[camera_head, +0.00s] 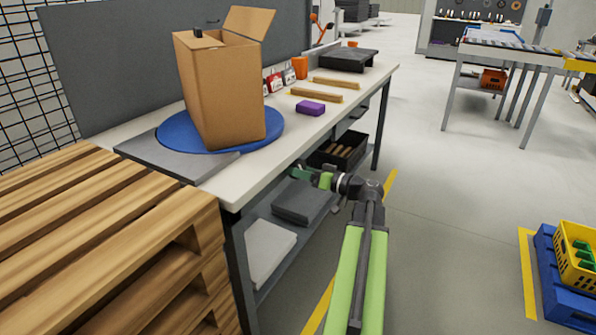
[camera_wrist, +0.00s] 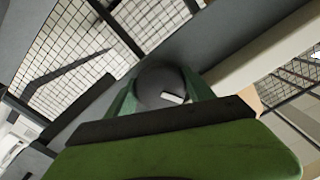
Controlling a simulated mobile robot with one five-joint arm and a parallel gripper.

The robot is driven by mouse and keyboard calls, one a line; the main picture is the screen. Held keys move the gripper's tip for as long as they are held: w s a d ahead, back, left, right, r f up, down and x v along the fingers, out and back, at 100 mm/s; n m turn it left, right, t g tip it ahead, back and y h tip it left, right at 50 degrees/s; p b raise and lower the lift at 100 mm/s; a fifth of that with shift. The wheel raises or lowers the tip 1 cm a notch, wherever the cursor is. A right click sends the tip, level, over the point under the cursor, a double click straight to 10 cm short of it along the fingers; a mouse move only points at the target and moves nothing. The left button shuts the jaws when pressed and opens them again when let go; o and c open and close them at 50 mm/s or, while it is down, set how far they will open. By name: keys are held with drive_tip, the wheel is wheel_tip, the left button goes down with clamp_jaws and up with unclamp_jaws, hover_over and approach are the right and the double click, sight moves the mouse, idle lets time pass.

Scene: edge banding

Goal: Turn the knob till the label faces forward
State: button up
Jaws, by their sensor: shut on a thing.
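The dark round knob (camera_wrist: 158,78) sits between the two green fingers of my gripper (camera_wrist: 160,90) in the wrist view. A small white mark (camera_wrist: 172,97) shows on the knob, partly near the gripper's dark edge. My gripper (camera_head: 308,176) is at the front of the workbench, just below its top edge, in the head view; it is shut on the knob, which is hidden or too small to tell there. A tall open cardboard box (camera_head: 221,95) stands on a blue round turntable (camera_head: 270,128). The two box sides in view look plain brown.
The workbench (camera_head: 225,185) holds a purple block (camera_head: 311,107), wooden strips and an orange cup (camera_head: 299,67). A wooden pallet stack (camera_head: 110,240) stands close at left. A black crate (camera_head: 340,150) sits on the lower shelf. Floor at right is clear up to the yellow crate (camera_head: 577,262).

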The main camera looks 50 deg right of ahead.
drive_tip(key=shift+m, duration=1.1)
drive_tip(key=o, duration=1.3)
drive_tip(key=n, duration=0.7)
drive_tip(key=shift+d+n, duration=0.1)
drive_tip(key=shift+n, duration=0.2)
drive_tip(key=v, duration=1.7)
drive_tip(key=shift+s+f, duration=0.1)
drive_tip(key=shift+s, duration=0.1)
